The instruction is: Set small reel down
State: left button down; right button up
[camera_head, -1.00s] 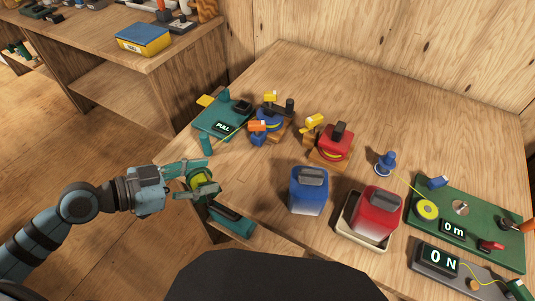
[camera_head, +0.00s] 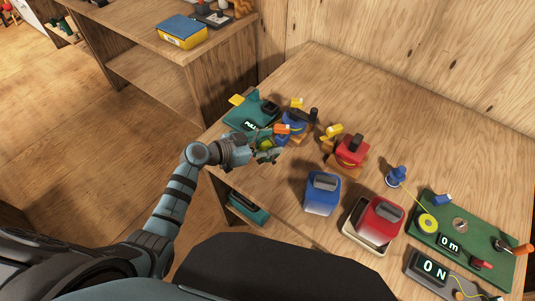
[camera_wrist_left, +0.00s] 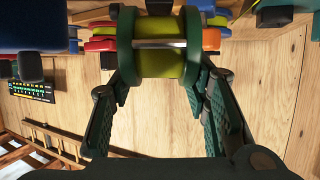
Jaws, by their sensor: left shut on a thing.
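My left gripper (camera_head: 268,146) is shut on the small reel (camera_head: 264,143), a yellow-green spool with dark green rims. The reel also shows large in the left wrist view (camera_wrist_left: 160,45), between the two green fingers. In the head view the gripper is over the table's (camera_head: 262,185) left part, just in front of the blue reel (camera_head: 293,123) and the green board marked PULL (camera_head: 242,120). I cannot tell whether the small reel touches the table. My right gripper is not in view.
A red reel (camera_head: 351,150) stands right of the blue one. A blue box (camera_head: 322,195) and a red box (camera_head: 379,220) in a tray stand nearer. A blue knob (camera_head: 396,176) and a green board (camera_head: 462,225) lie farther right. Bare wood lies between gripper and blue box.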

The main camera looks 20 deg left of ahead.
pick_arm(q)
notch_tip(320, 180, down, 4)
jog(key=shift+d+f+b, duration=0.15)
jog(key=shift+b, duration=0.45)
jog(key=shift+f, duration=0.15)
jog(key=shift+f, duration=0.1)
jog(key=c, duration=0.9)
grip_release()
